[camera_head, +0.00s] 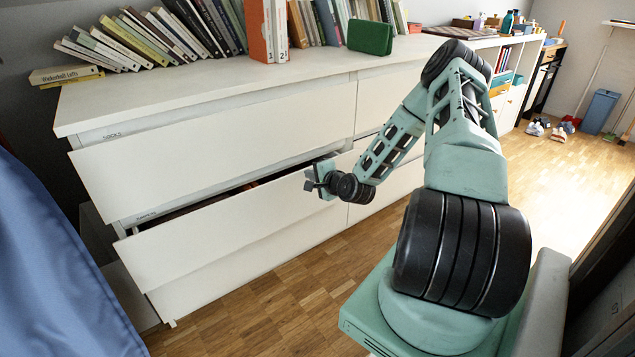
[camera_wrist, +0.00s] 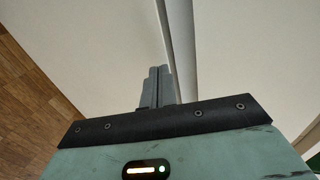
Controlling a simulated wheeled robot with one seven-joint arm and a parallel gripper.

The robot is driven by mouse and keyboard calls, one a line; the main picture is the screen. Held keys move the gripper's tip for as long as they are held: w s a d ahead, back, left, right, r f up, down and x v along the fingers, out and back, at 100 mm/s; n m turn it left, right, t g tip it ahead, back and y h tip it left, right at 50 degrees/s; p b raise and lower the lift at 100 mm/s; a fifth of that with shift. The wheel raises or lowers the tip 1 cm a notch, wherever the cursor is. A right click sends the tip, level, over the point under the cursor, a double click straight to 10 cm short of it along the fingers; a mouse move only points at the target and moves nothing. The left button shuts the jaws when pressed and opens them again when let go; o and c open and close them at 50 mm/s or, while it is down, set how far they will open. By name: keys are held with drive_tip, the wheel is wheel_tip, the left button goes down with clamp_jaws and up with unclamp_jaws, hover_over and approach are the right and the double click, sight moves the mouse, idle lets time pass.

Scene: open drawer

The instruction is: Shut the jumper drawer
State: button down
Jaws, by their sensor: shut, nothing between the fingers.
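A white chest of drawers stands at left in the head view. Its lower left drawer (camera_head: 215,235) is pulled out, with a dark gap and some contents showing behind its front. The upper left drawer (camera_head: 215,150) has a label reading SOCKS above it. The lower drawer's label is too small to read, so I cannot confirm which drawer is the jumper one. My gripper (camera_head: 310,181) is shut and empty near the right end of the lower drawer front. In the wrist view its fingers (camera_wrist: 157,88) point at white panels with a narrow grey gap between them; contact cannot be told.
Books (camera_head: 150,35), an orange-and-white binder pair (camera_head: 268,30) and a green box (camera_head: 370,37) stand on the chest top. A blue cloth (camera_head: 55,270) hangs at the left. Wooden floor (camera_head: 255,310) is clear before the drawers.

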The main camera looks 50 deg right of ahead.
idle(0.3)
drive_tip(key=w, duration=0.2)
drive_tip(key=w+d, duration=0.1)
drive_tip(key=w, duration=0.1)
drive_tip(key=shift+w+d+p, duration=0.1)
drive_tip(key=shift+w+p, duration=0.25)
drive_tip(key=shift+p, duration=0.05)
drive_tip(key=shift+w+d+r, duration=0.1)
drive_tip(key=shift+w, duration=0.15)
drive_tip(key=shift+s, duration=0.1)
